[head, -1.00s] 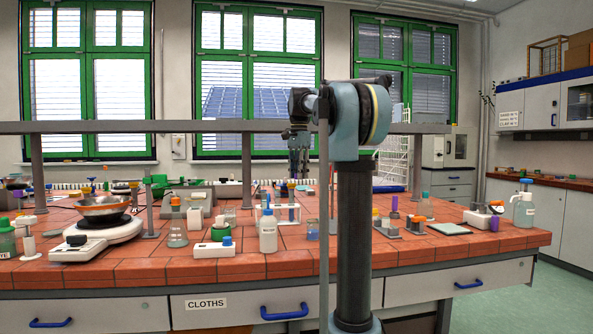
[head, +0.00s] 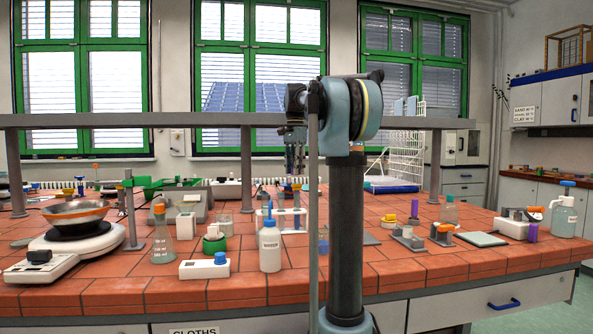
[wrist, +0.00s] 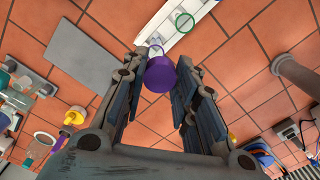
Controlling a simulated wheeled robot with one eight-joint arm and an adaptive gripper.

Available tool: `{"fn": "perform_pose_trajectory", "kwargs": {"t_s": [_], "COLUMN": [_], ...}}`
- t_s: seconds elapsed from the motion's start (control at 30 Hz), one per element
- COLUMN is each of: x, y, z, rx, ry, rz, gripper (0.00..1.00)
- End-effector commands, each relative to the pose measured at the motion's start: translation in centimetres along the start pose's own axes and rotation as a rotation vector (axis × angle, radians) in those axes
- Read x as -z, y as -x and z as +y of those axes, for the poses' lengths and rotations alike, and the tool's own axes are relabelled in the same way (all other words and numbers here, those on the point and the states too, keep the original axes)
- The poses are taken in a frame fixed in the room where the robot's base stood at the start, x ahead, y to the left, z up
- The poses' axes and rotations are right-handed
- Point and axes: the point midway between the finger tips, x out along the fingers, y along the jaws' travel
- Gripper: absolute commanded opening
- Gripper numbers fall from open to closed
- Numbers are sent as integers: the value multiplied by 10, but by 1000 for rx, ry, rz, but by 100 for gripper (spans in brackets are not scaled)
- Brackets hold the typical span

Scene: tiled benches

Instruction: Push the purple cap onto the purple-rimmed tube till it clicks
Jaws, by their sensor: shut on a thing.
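My gripper (wrist: 158,80) is shut on the purple cap (wrist: 160,75), which sits between the fingertips in the wrist view. In the head view my gripper (head: 294,160) points down above the white tube rack (head: 283,211); the cap cannot be made out there. In the wrist view the rack (wrist: 205,12) lies beyond the cap, with a green ring (wrist: 184,22) on it. A pale, clear piece (wrist: 155,42) shows just past the cap, partly hidden by it.
A white bottle (head: 270,246) stands in front of the rack. Purple pieces (head: 530,231) (head: 442,213) stand to the right. A grey flat plate (head: 481,239) lies among them.

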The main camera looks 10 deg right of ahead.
Motion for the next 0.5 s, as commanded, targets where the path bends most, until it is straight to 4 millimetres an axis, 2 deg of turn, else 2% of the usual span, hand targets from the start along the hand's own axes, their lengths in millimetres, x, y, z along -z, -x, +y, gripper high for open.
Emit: {"fn": "perform_pose_trajectory", "kwargs": {"t_s": [0.2,0.5], "x": [9,11], "y": [0,-6], "z": [5,7], "rx": [0,-3], "ry": [-14,-17], "rz": [0,0], "gripper": [0,0]}}
